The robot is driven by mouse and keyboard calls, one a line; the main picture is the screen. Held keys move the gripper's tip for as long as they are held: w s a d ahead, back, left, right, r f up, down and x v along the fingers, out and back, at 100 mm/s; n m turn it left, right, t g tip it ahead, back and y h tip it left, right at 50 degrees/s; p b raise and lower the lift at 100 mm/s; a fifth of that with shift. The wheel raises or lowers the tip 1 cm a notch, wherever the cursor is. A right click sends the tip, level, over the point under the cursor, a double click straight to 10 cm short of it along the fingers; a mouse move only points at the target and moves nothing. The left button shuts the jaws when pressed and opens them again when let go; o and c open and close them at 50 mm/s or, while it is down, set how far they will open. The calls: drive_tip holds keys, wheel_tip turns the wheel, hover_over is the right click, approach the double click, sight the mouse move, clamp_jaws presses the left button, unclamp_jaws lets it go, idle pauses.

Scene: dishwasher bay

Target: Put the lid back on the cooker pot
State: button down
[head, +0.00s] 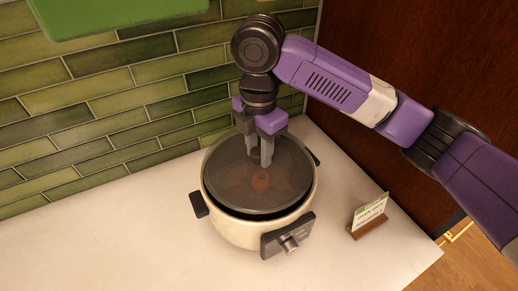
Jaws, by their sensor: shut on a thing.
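The cooker pot (236,231) is cream-coloured with dark side handles and stands on the white counter. A round, dark, see-through lid (232,182) lies over the pot's mouth. A dark gap shows between the lid's front edge and the pot's rim; I cannot tell whether the lid touches the rim. My gripper (259,160) points down over the lid's middle, its grey fingers shut on the lid. The lid's grip is mostly hidden by the fingers. A reddish-brown spot shows at the lid's middle; I cannot tell what it is.
A control box with a knob (288,241) is on the pot's front. A small sign on a wooden stand (368,217) is to the right, near the counter's edge. A green tiled wall (100,110) is behind. The counter (110,245) is clear at left.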

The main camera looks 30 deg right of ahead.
idle(0.3)
drive_tip(key=shift+c, duration=2.3)
unclamp_jaws()
